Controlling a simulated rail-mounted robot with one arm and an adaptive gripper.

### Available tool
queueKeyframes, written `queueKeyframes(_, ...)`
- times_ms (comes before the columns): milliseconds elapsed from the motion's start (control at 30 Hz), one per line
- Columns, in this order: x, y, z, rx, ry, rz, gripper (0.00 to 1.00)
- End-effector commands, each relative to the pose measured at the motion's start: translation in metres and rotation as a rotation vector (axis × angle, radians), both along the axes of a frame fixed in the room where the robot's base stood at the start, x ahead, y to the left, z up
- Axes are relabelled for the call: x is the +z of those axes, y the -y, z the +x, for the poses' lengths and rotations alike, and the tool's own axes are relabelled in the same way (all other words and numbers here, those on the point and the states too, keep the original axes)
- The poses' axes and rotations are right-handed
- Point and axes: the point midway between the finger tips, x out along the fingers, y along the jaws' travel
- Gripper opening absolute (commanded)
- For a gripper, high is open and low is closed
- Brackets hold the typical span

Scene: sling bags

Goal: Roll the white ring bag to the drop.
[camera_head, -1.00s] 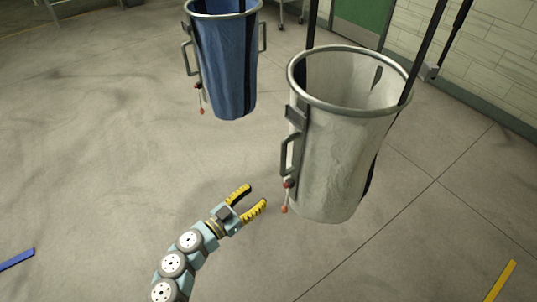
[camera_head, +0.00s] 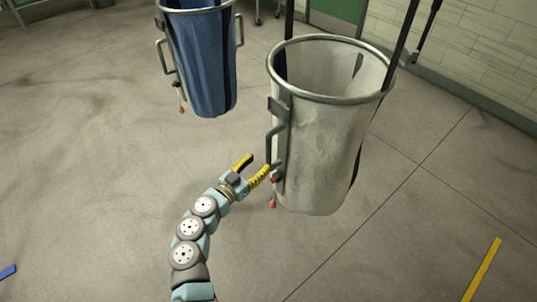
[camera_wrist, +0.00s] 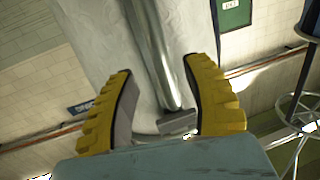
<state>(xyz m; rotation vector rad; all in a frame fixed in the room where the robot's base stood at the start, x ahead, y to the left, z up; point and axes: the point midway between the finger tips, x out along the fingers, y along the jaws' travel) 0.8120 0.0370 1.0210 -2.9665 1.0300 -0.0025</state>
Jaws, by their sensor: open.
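The white ring bag (camera_head: 325,140) hangs open from black straps, with a grey metal ring (camera_head: 330,97) at its rim. A grey side handle (camera_head: 269,150) is on its left, with a small red-orange tag (camera_head: 272,203) below. My gripper (camera_head: 258,164) is open at the lower part of this handle. In the wrist view, the yellow fingers of my gripper (camera_wrist: 158,68) stand on either side of the grey handle bar (camera_wrist: 150,45), with the white bag (camera_wrist: 95,30) behind it. Contact with the bar cannot be told. I cannot pick out the drop.
A blue ring bag (camera_head: 203,65) hangs to the left, behind the white one. A yellow floor strip (camera_head: 483,268) is at lower right and a blue strip (camera_head: 8,271) at lower left. The tiled wall (camera_head: 485,60) is at back right. Much floor is clear.

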Motion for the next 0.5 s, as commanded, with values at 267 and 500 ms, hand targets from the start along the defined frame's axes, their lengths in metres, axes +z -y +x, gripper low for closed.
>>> queueKeyframes(267, 0.0, 0.022, 0.029, 0.001, 0.0, -0.003, 0.5)
queueKeyframes(500, -0.001, 0.034, 0.042, 0.0, -0.001, -0.002, 0.5)
